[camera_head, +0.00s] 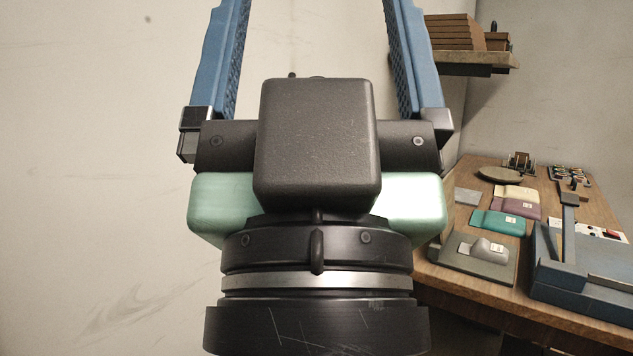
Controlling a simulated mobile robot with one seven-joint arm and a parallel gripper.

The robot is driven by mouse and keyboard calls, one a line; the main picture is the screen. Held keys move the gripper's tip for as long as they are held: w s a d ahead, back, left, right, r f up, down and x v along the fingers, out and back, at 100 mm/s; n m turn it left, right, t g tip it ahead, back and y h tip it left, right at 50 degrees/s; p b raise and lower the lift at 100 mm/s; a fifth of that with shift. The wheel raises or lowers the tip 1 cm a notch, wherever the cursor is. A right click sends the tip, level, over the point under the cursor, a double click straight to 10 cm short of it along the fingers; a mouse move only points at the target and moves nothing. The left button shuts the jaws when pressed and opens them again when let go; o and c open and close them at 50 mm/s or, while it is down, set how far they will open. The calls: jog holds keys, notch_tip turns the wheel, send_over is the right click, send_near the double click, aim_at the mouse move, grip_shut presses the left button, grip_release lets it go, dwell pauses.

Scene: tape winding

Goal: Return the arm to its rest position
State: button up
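My gripper (314,20) fills the middle of the head view, raised close to the camera with its fingers pointing up. Its two blue fingers stand wide apart with only bare wall showing between them, so it is open and empty in what I can see. The finger ends run out of the top of the picture. The dark wrist and pale green part of my arm lie below the fingers. My gripper is apart from the table and the things on it.
A wooden table (455,290) stands at the right. On it are a teal item (497,222), a grey device (465,258), a blue machine with an upright lever (590,275) and small tools. A wall shelf (460,60) holds brown boxes (455,33). Plain wall fills the left.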

notch_tip(320, 180, up, 16)
jog(key=p, duration=1.3)
jog(key=shift+f, duration=0.25)
